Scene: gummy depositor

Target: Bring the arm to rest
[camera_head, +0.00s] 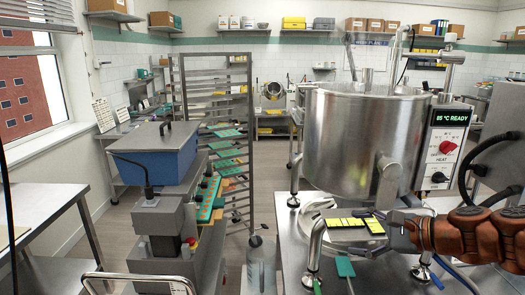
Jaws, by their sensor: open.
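My gripper (390,230) is at the right of the picture, just below the big steel kettle, at the end of my brown and black arm that reaches in from the right edge. It is small and partly hidden, but its jaws are open and I see nothing held in them. Its tip is close to the right end of a black and yellow strip (347,223) in front of the kettle; I cannot tell whether they touch.
The steel kettle (360,145) stands on a steel table, with a control box (445,150) reading "85 °C READY". A depositor with a blue hopper (155,155) stands at the left, near a tall tray rack (247,140).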

